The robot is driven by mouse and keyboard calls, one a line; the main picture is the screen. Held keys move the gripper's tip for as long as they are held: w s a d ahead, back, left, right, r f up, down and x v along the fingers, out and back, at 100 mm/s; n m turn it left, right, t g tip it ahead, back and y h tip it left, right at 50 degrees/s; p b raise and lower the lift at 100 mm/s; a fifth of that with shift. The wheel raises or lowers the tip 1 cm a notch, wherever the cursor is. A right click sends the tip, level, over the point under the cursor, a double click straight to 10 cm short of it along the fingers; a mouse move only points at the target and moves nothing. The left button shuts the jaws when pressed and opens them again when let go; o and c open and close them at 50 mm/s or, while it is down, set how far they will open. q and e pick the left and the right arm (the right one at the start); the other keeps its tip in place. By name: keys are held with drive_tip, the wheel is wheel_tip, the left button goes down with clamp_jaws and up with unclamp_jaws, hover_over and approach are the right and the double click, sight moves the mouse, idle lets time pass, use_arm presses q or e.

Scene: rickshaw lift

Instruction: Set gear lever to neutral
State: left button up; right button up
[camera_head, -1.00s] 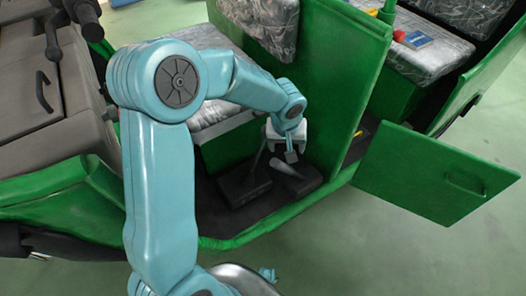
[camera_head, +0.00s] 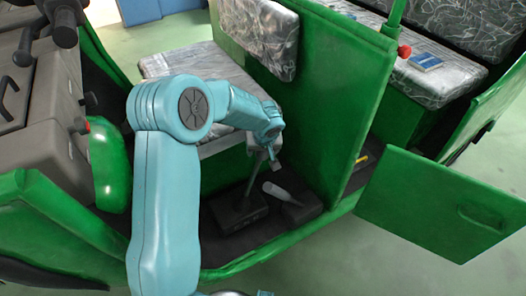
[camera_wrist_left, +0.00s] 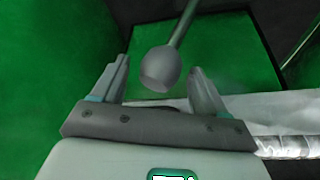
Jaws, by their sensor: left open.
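The gear lever is a thin grey rod (camera_head: 252,178) rising from a dark box (camera_head: 239,209) on the vehicle floor. It leans to the right in the head view. Its round grey knob (camera_wrist_left: 160,72) shows in the left wrist view, between the two fingers of my open left gripper (camera_wrist_left: 158,66). The fingers stand apart on both sides of the knob, with gaps visible. In the head view my left gripper (camera_head: 266,152) is at the top of the lever and partly hides it. My right gripper is not seen.
A second lever with a thick light grey handle (camera_head: 281,194) stands just right of the gear lever. A green partition (camera_head: 335,100) rises to the right, and a patterned seat (camera_head: 190,62) lies behind. An open green door (camera_head: 437,203) juts out at right.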

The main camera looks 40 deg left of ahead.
use_arm(q)
drive_tip(key=shift+a+f, duration=0.2)
drive_tip(key=shift+f, duration=0.3)
drive_tip(key=shift+w, duration=0.1)
drive_tip(key=shift+c, duration=0.3)
